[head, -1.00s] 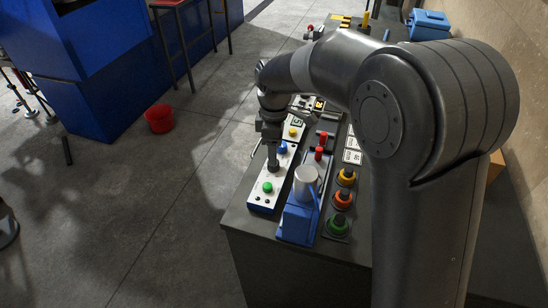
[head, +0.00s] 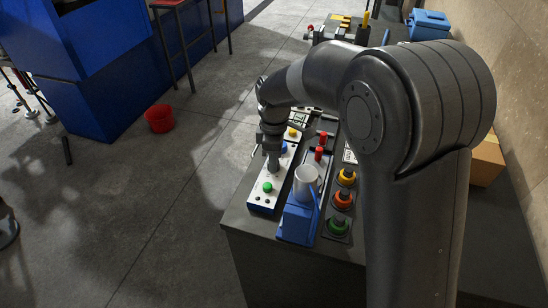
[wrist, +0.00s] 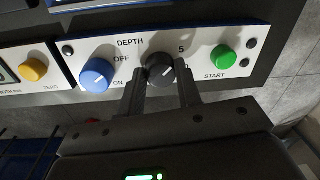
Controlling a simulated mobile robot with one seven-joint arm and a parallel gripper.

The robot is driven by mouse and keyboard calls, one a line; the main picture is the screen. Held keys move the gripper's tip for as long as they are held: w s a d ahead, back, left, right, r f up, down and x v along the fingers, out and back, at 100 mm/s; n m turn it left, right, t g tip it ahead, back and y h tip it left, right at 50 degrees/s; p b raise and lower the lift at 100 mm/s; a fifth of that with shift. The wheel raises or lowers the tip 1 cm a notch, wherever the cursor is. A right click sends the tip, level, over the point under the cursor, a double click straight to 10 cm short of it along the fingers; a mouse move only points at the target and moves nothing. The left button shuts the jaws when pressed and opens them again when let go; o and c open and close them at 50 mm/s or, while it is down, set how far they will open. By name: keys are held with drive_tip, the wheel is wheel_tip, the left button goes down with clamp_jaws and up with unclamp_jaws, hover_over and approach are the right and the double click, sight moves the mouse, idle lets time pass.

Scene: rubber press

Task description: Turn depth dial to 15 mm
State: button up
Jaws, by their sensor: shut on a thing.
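The depth dial (wrist: 160,69) is a black knob on a white panel strip in the wrist view, between the blue OFF/ON knob and the green START button. A white line on its face slants to the upper right. A "5" shows to its upper right; other scale marks are hidden or unreadable. My gripper (wrist: 162,88) has one finger on each side of the dial and is shut on it. In the head view my gripper (head: 272,168) reaches down to the white panel (head: 262,198), and the dial is hidden there.
A blue stand with a white cup-like part (head: 306,180) is close right of my gripper. Coloured buttons (head: 342,199) lie beyond it.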

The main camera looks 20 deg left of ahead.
drive_tip(key=shift+c, duration=1.2)
drive_tip(key=shift+m, duration=0.3)
drive_tip(key=m, duration=0.3)
drive_tip(key=shift+m, duration=0.3)
drive_tip(key=m, duration=0.3)
drive_tip(key=shift+m, duration=0.4)
drive_tip(key=m, duration=0.3)
drive_tip(key=shift+m+y, duration=0.3)
drive_tip(key=m, duration=0.5)
drive_tip(key=shift+s, duration=0.1)
drive_tip(key=m, duration=0.5)
drive_tip(key=shift+m+t, duration=0.4)
